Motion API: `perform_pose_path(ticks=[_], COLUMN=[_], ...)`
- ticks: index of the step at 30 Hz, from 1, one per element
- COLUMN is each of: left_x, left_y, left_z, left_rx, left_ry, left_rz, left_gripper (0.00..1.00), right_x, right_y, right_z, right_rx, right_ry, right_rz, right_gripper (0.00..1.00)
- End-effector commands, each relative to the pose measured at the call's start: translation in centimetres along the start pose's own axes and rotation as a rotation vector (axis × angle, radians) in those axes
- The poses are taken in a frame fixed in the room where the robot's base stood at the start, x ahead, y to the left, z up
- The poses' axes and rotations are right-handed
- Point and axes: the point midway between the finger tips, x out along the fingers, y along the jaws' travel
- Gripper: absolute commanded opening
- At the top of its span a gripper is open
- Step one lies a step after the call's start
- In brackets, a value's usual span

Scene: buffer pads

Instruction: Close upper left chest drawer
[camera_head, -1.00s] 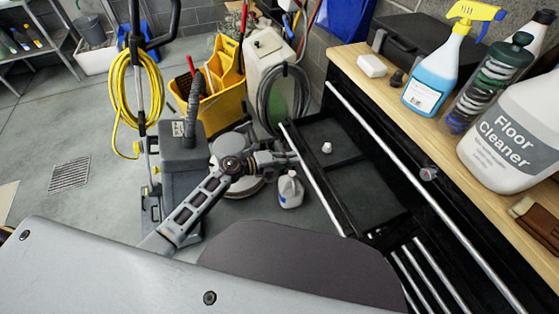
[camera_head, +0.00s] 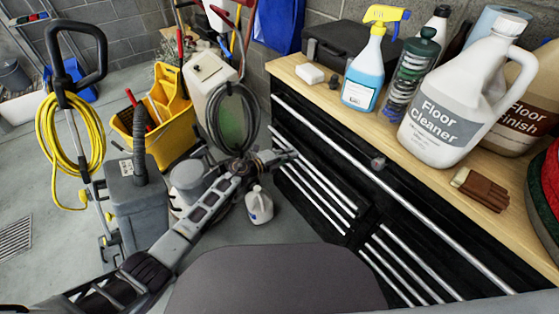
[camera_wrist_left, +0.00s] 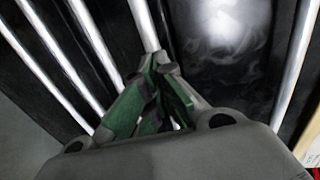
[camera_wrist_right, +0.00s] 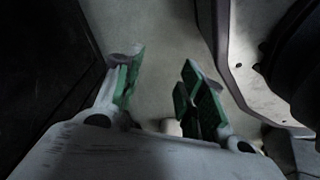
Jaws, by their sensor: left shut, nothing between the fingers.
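The black tool chest (camera_head: 345,158) has a wooden top and long silver handles. Its upper left drawer (camera_head: 322,178) shows only its front and handle in the head view. No drawer interior is visible, and I cannot tell whether the front is fully flush. My left gripper (camera_head: 290,157) is at the left end of this front, shut and empty. In the left wrist view, its green-padded fingertips (camera_wrist_left: 160,68) meet close to a silver handle; contact is unclear. My right gripper (camera_wrist_right: 164,62) is open and empty in the right wrist view, away from the drawer fronts.
A white jug (camera_head: 259,206) stands on the floor near the left forearm. A grey floor machine (camera_head: 138,195) and yellow mop bucket (camera_head: 160,120) stand to the left.

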Motion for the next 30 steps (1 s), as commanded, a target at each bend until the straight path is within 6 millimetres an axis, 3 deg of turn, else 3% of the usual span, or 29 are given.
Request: perform_pose_path(ticks=[9,19,30], left_x=[2.3,2.5,2.3], left_y=[-0.4,-0.6,-0.8], left_z=[0.0,-0.1,0.1], left_rx=[0.001,0.0,0.0], left_ry=[0.0,0.0,-0.001], left_rz=[0.0,-0.002,-0.004], left_gripper=[0.0,0.0,0.0], right_x=[-1.2,-1.2,-1.2], right_y=[-0.7,-1.0,-0.5], right_z=[-1.7,-0.4,-1.4], right_rx=[0.002,0.002,0.0], right_ry=[0.007,-0.014,0.008], right_rz=[-0.01,-0.013,-0.007], right_gripper=[0.4,0.4,0.4])
